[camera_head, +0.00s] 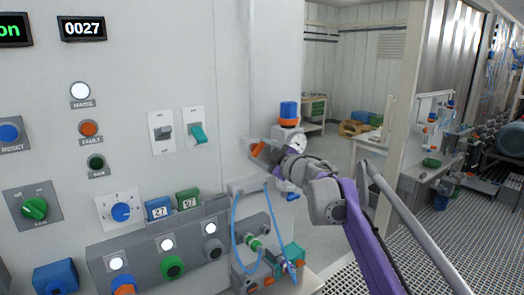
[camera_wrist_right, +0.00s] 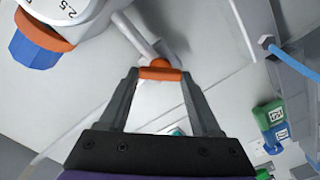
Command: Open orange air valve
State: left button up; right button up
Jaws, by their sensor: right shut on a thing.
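The orange air valve handle (camera_head: 258,149) is on the side of the large grey cabinet, near its right edge. My right gripper (camera_head: 266,150) reaches it from the right, and the wrist partly hides the valve. In the right wrist view the handle's orange part (camera_wrist_right: 160,73) sits between the two fingertips of my right gripper (camera_wrist_right: 160,78), which is shut on it. A grey lever or stem (camera_wrist_right: 138,38) runs from the orange part toward the top left. My left gripper is not in view.
Close by stands a regulator with a blue cap (camera_head: 289,109), an orange ring and a gauge (camera_head: 297,143). Blue hoses (camera_head: 236,222) hang below. The cabinet face carries switches, knobs and a green 97 tag (camera_head: 188,202).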

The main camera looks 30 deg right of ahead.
jog(key=n+p, duration=0.1)
jog(key=n, duration=0.5)
jog(key=shift+n, duration=0.3)
jog(key=shift+f, duration=0.1)
dwell(0.4)
jog(key=o, duration=1.4)
jog(key=shift+s, duration=0.1)
jog(key=s, duration=0.3)
jog(key=s+b, duration=0.1)
jog(key=s, duration=0.6)
jog(key=shift+s+d+b, duration=0.3)
jog(key=shift+d+b, duration=0.1)
jog(key=shift+a, duration=0.1)
